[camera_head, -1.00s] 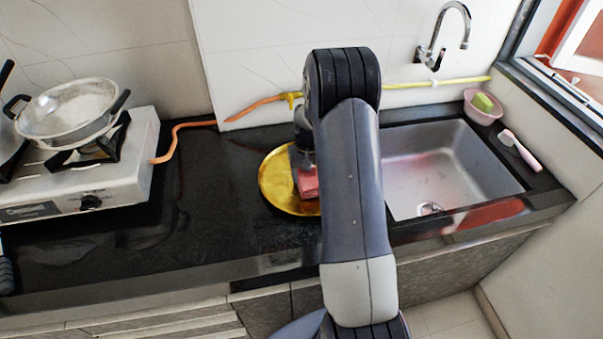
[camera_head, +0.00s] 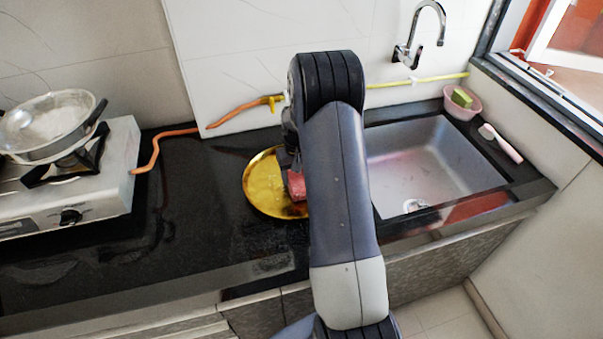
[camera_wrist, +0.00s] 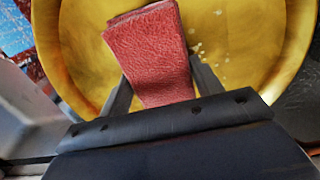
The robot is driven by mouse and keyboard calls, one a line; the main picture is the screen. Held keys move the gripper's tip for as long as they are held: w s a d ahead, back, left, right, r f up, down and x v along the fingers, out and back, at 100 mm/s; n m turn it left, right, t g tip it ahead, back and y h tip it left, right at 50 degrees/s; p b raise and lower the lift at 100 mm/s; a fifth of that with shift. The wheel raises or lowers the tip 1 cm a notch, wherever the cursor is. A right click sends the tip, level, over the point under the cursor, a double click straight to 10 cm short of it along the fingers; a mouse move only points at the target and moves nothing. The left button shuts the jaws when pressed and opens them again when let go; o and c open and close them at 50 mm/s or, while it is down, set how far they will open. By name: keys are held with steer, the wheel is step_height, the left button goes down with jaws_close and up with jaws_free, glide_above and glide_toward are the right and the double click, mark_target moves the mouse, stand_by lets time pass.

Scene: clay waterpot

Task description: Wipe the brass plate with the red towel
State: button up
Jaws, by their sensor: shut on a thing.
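The brass plate (camera_head: 262,186) lies on the black counter, left of the sink, its right part hidden behind my arm. In the wrist view the plate (camera_wrist: 250,35) fills much of the picture, with several small pale specks on its surface right of the towel. The folded red towel (camera_wrist: 150,50) is held between the two fingers of my gripper (camera_wrist: 155,85), over the plate. The head view shows the towel (camera_head: 297,186) at the plate's right side, partly hidden by my arm. Whether the towel presses on the plate is hard to tell.
The sink (camera_head: 430,165) with its tap (camera_head: 420,40) is to the right. A pink bowl (camera_head: 462,105) with a sponge and a brush (camera_head: 500,143) sit beyond it. The stove (camera_head: 75,185) with a pan (camera_head: 45,125) stands left. An orange hose (camera_head: 165,140) runs along the wall.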

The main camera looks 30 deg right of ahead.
steer(key=shift+w+a+f, duration=0.1)
steer(key=shift+a, duration=0.95)
steer(key=shift+w+a, duration=0.1)
steer(key=shift+a, duration=0.9)
steer(key=shift+w+d, duration=0.2)
steer(key=shift+w, duration=1.15)
steer(key=shift+s+d, duration=0.2)
steer(key=shift+d, duration=1.3)
steer(key=shift+s+d, duration=0.15)
steer(key=shift+d, duration=0.55)
steer(key=shift+s+d, duration=0.1)
steer(key=shift+d, duration=0.6)
steer(key=shift+w+a, duration=0.1)
steer(key=shift+a, duration=0.05)
steer(key=shift+w+a+b, duration=0.15)
steer(key=shift+a+b, duration=0.1)
steer(key=shift+a, duration=1.15)
steer(key=shift+w+a+b, duration=0.15)
steer(key=shift+a+b, duration=0.05)
steer(key=shift+a, duration=1.2)
